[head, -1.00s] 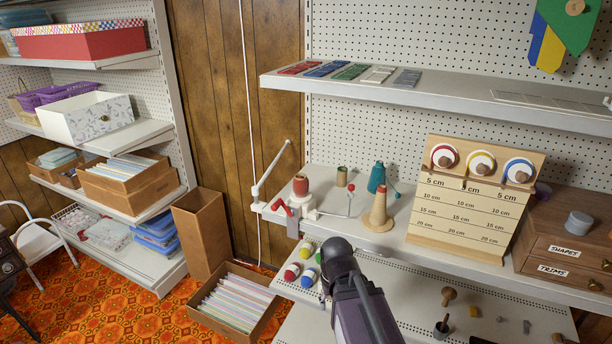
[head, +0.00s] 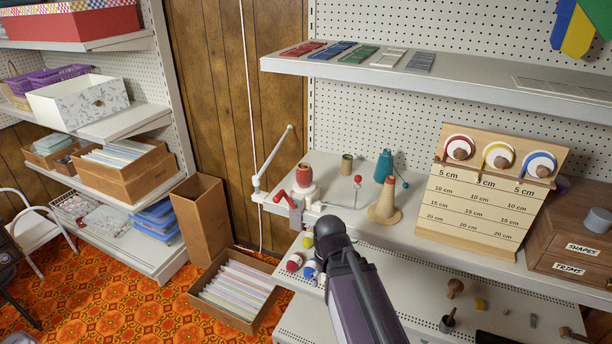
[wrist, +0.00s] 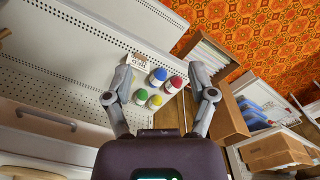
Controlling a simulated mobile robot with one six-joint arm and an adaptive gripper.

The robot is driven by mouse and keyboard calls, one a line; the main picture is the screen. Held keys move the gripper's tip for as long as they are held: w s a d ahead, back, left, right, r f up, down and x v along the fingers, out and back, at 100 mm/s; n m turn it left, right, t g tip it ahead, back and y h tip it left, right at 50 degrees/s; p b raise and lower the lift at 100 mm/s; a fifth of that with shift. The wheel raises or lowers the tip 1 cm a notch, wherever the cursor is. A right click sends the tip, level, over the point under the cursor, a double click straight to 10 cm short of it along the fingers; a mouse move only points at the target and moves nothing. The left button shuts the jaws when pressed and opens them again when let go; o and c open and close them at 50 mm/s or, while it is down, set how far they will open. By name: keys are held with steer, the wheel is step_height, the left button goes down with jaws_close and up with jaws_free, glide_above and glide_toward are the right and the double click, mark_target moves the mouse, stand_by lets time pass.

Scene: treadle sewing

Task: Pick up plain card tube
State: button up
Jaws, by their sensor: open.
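The likely plain card tube (head: 347,164) is a small brown upright cylinder with a dark open top. It stands near the back of the white middle shelf (head: 335,197) in the head view, between a red-wound spool on a winder and a teal cone. I cannot make it out in the wrist view. My gripper (wrist: 160,70) is open and empty in the wrist view, its two fingers spread over the lower shelf with the bottles. In the head view my dark arm reaches in below and in front of the tube, apart from it, and hides the fingers.
The winder with the red spool (head: 304,174), a red-knobbed lever (head: 357,181), the teal cone (head: 384,167) and a tan cone (head: 385,208) stand around the tube. A measuring board (head: 480,205) is to the right. An upper shelf (head: 440,86) overhangs. Colour-capped bottles (wrist: 157,77) sit below.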

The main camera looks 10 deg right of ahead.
steer(key=shift+o, duration=0.5)
steer(key=shift+w+r, duration=0.15)
steer(key=shift+r, duration=0.05)
step_height(320, 180, up, 22)
steer(key=m+p, duration=0.8)
steer(key=p, duration=1.5)
glide_above(304, 176)
steer(key=w, duration=0.3)
steer(key=shift+s+d+r, duration=0.1)
steer(key=shift+s, duration=0.1)
steer(key=shift+b, duration=0.4)
steer(key=shift+f+b, duration=1.05)
steer(key=shift+f, duration=0.2)
steer(key=shift+f, duration=0.1)
steer(key=shift+s+d+f+b, duration=0.1)
steer(key=shift+f+b, duration=1.15)
steer(key=shift+b, duration=0.05)
steer(key=shift+s+d+f+b, duration=0.1)
steer(key=shift+f+b, duration=1.1)
steer(key=shift+b, duration=0.1)
steer(key=shift+a, duration=0.1)
steer(key=c, duration=0.8)
